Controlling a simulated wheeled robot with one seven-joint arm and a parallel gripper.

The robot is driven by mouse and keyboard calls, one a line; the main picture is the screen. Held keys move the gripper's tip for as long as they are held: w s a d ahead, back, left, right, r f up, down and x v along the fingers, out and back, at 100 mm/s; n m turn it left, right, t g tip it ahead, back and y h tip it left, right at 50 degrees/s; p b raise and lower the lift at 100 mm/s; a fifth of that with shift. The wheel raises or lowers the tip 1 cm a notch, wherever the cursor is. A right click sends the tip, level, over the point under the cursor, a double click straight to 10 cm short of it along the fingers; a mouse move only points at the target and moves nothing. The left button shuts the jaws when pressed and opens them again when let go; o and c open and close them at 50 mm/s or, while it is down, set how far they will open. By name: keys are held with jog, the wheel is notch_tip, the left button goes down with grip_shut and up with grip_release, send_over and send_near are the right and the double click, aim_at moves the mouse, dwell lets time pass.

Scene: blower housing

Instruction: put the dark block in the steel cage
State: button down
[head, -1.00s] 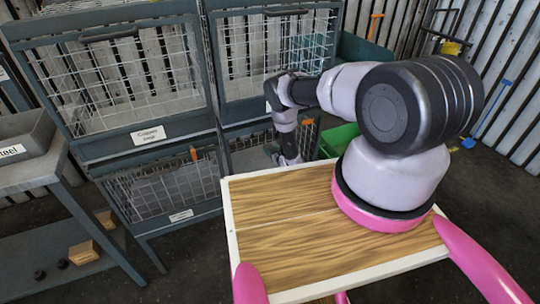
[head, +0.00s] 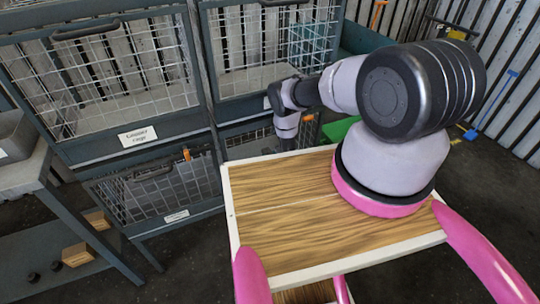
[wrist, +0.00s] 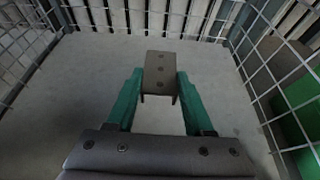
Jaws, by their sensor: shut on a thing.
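My gripper (wrist: 160,84) has green fingers, seen in the wrist view. They are shut on the dark block (wrist: 161,63), a grey-brown piece with several small holes in its upper face. The block is above a pale grey floor (wrist: 85,75) with wire mesh walls at the left, right and far side. I cannot tell whether the block touches that floor. In the head view, my wrist reaches down by the lower right wire cage (head: 245,142); the fingers and block are hidden behind the wooden top. No label for the steel cage is readable.
A lower left cage (head: 150,190) has an unreadable label. A green bin (head: 340,128) is right of my wrist; its green side shows in the wrist view (wrist: 295,130). A grey bench (head: 30,170) stands left.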

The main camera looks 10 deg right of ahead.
jog(key=shift+f, duration=0.35)
jog(key=shift+c, duration=1.4)
grip_release()
jog(key=shift+r, duration=0.1)
jog(key=shift+w+r, duration=0.1)
jog(key=shift+r, duration=0.15)
jog(key=v, duration=1.2)
jog(key=shift+r, duration=0.25)
